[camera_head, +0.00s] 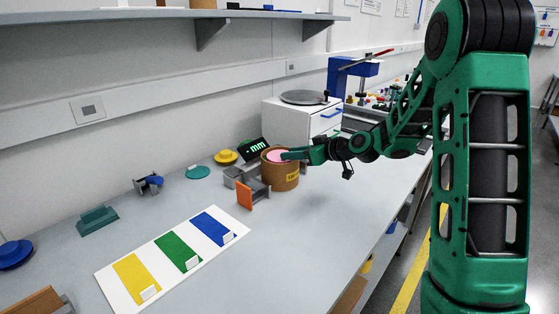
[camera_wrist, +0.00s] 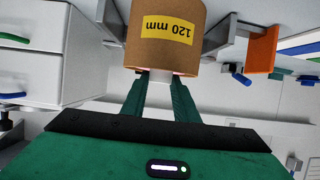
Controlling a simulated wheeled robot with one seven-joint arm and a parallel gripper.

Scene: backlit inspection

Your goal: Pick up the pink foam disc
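The pink foam disc (camera_head: 274,156) lies at the top of a brown cylinder (camera_head: 281,178) with a yellow label, inside or level with its rim. My gripper (camera_head: 289,155) reaches in from the right, its tips over the right part of the disc and hiding some of it. In the wrist view the picture is upside down: the cylinder (camera_wrist: 165,55) carries a "120 mm" label. My gripper's fingertips (camera_wrist: 160,76) are apart at its top edge, with a pale pinkish patch between them. I see no clear grip on the disc.
A yellow disc (camera_head: 226,157) and a teal disc (camera_head: 198,172) lie farther left. A white drawer unit (camera_head: 300,118) stands behind.

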